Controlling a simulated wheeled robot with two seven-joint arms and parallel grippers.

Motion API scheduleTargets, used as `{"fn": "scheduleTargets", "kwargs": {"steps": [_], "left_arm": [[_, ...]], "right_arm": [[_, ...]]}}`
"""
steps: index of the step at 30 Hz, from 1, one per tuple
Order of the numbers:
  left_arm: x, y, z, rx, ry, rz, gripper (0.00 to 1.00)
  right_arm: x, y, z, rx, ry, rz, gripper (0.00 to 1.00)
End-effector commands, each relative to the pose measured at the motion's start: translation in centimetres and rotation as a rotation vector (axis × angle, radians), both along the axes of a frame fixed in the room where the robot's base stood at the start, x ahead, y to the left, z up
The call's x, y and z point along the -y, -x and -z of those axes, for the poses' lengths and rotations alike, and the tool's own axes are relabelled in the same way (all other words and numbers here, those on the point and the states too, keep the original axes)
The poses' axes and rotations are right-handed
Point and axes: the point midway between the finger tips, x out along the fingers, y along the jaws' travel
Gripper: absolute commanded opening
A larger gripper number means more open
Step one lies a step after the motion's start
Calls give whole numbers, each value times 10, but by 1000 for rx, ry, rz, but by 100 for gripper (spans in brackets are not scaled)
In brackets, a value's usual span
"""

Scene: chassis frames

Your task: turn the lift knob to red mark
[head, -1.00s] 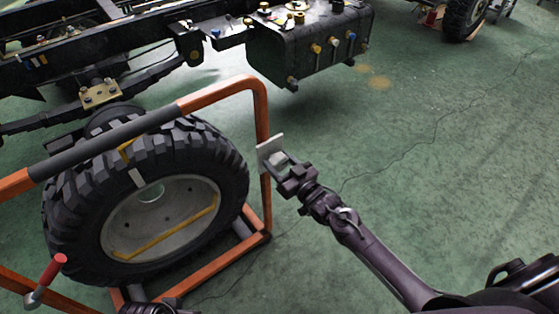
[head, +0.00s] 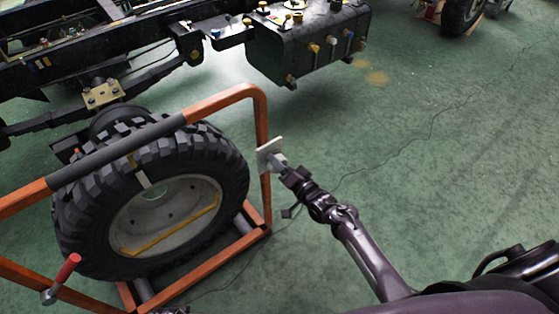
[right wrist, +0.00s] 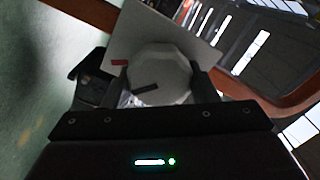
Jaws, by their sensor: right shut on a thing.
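The lift knob (right wrist: 170,70) is a pale, many-sided knob on a light square plate (right wrist: 150,35). It bears a dark pointer bar (right wrist: 147,88). A small red mark (right wrist: 119,62) is on the plate, to the left of the knob and above the bar; the bar does not line up with it. My right gripper (right wrist: 161,82) is shut on the knob, one finger on each side. In the head view the plate (head: 270,150) is on the orange frame's upright, and the right gripper (head: 284,168) reaches it from the right. My left gripper is not clearly visible.
The orange tube frame (head: 225,100) stands around a big tyre (head: 85,220). A red-handled crank (head: 68,268) is at lower left. A truck chassis with a black tank (head: 310,45) is behind.

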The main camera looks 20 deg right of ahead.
Motion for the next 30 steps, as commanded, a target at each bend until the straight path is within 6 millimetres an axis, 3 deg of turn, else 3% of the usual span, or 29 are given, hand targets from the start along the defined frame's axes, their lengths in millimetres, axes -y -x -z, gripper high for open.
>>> {"fn": "scheduleTargets", "kwargs": {"steps": [12,30], "left_arm": [[-9,9,33,11,-5,-16,36],[-11,13,42,16,-7,-20,36]], "right_arm": [[1,-1,0,-89,-249,2,30],[1,0,2,-115,-317,1,30]]}}
